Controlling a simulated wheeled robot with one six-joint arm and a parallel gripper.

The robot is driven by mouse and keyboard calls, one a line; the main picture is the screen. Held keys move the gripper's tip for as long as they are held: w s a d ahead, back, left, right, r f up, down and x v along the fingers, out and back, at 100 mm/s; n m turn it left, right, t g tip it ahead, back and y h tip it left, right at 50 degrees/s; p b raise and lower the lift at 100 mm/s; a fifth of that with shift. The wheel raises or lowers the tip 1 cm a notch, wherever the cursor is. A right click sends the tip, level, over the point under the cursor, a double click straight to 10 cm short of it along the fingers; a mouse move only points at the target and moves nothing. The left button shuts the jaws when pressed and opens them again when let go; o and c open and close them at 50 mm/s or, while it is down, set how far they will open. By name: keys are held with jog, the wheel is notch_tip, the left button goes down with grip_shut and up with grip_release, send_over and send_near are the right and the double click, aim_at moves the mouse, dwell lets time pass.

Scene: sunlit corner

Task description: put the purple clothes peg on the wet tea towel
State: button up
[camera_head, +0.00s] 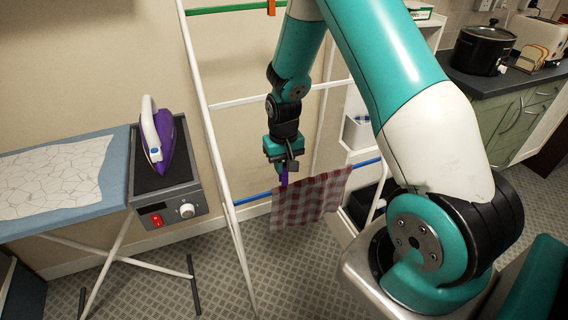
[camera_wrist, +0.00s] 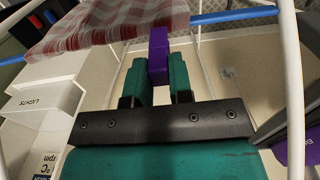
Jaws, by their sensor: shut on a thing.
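My gripper (camera_head: 284,170) is shut on the purple clothes peg (camera_head: 284,180) and points down at the drying rack. In the wrist view the peg (camera_wrist: 158,45) stands between the two teal fingers (camera_wrist: 158,65) and sticks out past their tips. The red-and-white checked tea towel (camera_head: 306,205) hangs over the rack's low blue rail (camera_head: 253,197). In the head view the peg is by the towel's upper left edge. In the wrist view the towel (camera_wrist: 105,25) lies just left of the peg. I cannot tell whether peg and towel touch.
The white drying rack (camera_head: 213,140) stands around my gripper, with a green upper rail (camera_head: 235,7) carrying an orange-red piece (camera_head: 271,7). An ironing board (camera_head: 60,175) and purple-white iron (camera_head: 160,140) are at left. White shelving (camera_head: 358,130) is right of the towel.

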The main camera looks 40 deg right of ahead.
aim_at(284, 177)
jog(key=shift+f+b, duration=1.75)
jog(key=shift+f, duration=0.85)
dwell(0.4)
jog(key=o, duration=0.8)
jog(key=shift+r, duration=0.1)
notch_tip(284, 177, up, 7)
jog(key=p, duration=0.5)
jog(key=shift+p, duration=0.4)
